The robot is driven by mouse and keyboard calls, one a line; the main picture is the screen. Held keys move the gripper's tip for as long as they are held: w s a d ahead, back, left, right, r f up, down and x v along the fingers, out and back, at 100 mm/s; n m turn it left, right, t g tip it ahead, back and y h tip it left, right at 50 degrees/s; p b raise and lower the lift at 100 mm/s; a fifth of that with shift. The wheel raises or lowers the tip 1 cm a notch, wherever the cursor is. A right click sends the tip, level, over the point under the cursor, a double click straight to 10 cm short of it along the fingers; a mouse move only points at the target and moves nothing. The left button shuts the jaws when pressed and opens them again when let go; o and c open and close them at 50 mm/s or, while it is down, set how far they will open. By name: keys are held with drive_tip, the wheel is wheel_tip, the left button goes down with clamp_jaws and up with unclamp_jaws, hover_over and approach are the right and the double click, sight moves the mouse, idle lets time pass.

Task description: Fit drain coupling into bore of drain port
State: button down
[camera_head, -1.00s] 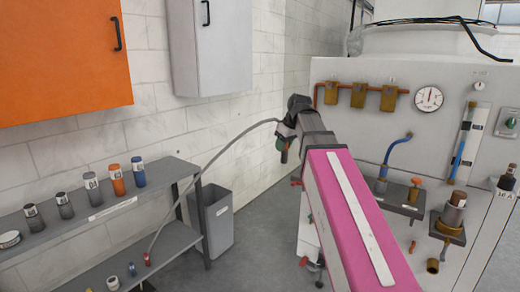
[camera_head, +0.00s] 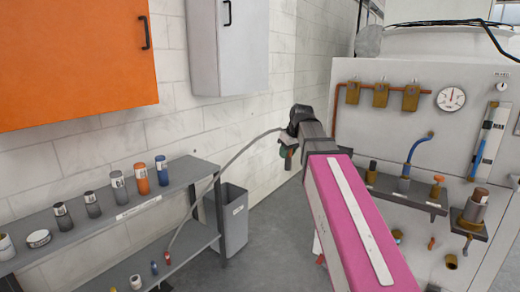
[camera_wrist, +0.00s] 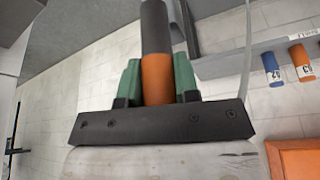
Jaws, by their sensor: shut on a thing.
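My gripper (camera_wrist: 157,85) has green fingers and is shut on a cylinder, orange near the fingers and dark grey beyond, which I take to be the drain coupling (camera_wrist: 155,30). In the head view my gripper (camera_head: 287,157) is small and partly hidden by my arm. It is in the air left of the washer's front, apart from it. A grey hose (camera_head: 229,163) runs from the lower shelf up to the gripper area; its join is unclear. A short brass stub (camera_head: 451,262) low on the washer front may be the drain port; I cannot tell.
A grey shelf (camera_head: 110,225) with bottles stands at the left. A grey bin (camera_head: 233,225) stands beside it. Floor between bin and washer is clear.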

drive_tip(key=w+d+f+m+h, duration=0.1)
drive_tip(key=d+f+m, duration=0.15)
drive_tip(key=f, duration=0.35)
drive_tip(key=w+d+f+m+t+h, duration=0.1)
drive_tip(key=d+f+m, duration=0.15)
drive_tip(key=f, duration=0.25)
drive_tip(key=w+d+f+m+h, duration=0.1)
drive_tip(key=d+f+m, duration=0.15)
drive_tip(key=f, duration=0.35)
drive_tip(key=s+r, duration=0.4)
drive_tip(key=s, duration=0.4)
drive_tip(key=shift+s+d, duration=0.25)
drive_tip(key=shift+d, duration=0.15)
